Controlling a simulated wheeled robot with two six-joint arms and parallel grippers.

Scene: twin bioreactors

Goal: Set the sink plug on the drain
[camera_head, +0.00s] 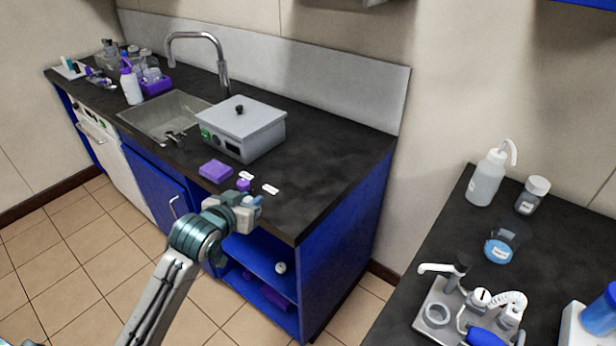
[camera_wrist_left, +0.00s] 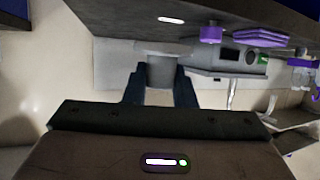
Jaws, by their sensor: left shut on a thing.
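My left gripper (camera_head: 247,201) is at the front edge of the dark counter, close to a small purple piece (camera_head: 243,184). In the left wrist view, which is upside down, its two dark fingers (camera_wrist_left: 160,88) are shut on a grey round piece (camera_wrist_left: 160,70), which looks like the sink plug. In the head view I cannot make out this piece clearly at the gripper. The sink (camera_head: 168,114) is a rectangular basin farther left and back; its drain cannot be made out. My right gripper is not in view.
A grey lidded box (camera_head: 243,128) stands between the gripper and the sink. A curved tap (camera_head: 205,50) rises behind the sink. A spray bottle (camera_head: 131,82) stands left. The counter's right end is clear.

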